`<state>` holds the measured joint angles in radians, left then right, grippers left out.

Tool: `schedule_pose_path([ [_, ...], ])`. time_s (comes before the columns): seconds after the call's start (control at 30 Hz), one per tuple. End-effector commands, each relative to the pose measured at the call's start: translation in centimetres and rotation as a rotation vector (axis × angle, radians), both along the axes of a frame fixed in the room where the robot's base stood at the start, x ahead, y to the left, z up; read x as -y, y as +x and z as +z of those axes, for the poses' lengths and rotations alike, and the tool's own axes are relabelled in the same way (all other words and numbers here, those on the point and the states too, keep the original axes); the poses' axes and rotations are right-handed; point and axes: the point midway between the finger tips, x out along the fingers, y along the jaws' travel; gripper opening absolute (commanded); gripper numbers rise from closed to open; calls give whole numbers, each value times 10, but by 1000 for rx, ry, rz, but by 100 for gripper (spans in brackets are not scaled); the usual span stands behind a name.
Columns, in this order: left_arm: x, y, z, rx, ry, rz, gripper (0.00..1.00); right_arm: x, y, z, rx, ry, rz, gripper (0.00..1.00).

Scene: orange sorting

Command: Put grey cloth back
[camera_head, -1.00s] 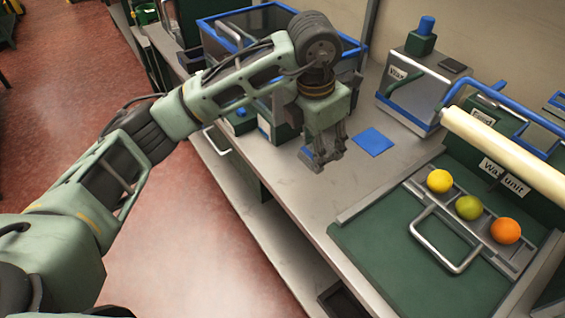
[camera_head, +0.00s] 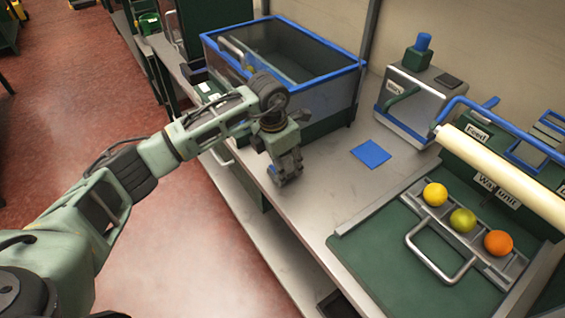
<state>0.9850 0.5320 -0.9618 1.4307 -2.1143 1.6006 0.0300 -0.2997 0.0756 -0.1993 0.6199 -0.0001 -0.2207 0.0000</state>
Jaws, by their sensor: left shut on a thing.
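My left gripper (camera_head: 288,168) points down over the bench, left of the blue square. It is shut on a small greyish thing, which seems to be the grey cloth. The fingers hide most of it, so its shape is not clear. The grip is low, close to the grey bench top (camera_head: 320,190), but I cannot tell whether it touches. No other grey cloth stands out. My right gripper is not in view.
A blue flat square (camera_head: 371,154) lies on the bench. A blue-rimmed clear bin (camera_head: 330,104) stands behind my arm. A grey machine (camera_head: 412,106) stands at the back. A yellow, a green and an orange fruit rest in a rack (camera_head: 480,236) on the right.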

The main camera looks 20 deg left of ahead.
Motion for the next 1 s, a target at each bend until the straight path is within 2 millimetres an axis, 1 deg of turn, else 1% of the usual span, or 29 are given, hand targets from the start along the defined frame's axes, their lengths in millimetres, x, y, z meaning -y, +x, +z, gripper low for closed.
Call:
schedule_pose_path([
  [0.07, 0, 0, -3, 1, -1, 0, 22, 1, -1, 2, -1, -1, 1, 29],
  [0.23, 0, 1, -3, 2, 0, -1, 22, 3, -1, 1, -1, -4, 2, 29],
  [0.37, 0, 0, -7, 2, 0, 0, 22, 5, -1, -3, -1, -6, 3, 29],
  [0.4, 0, 0, -7, 2, 0, 0, 44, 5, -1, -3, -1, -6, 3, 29],
  [0.6, 0, 0, -6, 1, 0, 0, 61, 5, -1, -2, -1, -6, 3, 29],
  [0.87, 0, 0, -6, 1, 0, 0, 62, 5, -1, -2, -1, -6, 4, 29],
  [1.0, 0, 0, 0, 2, 0, 0, 62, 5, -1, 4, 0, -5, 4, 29],
])
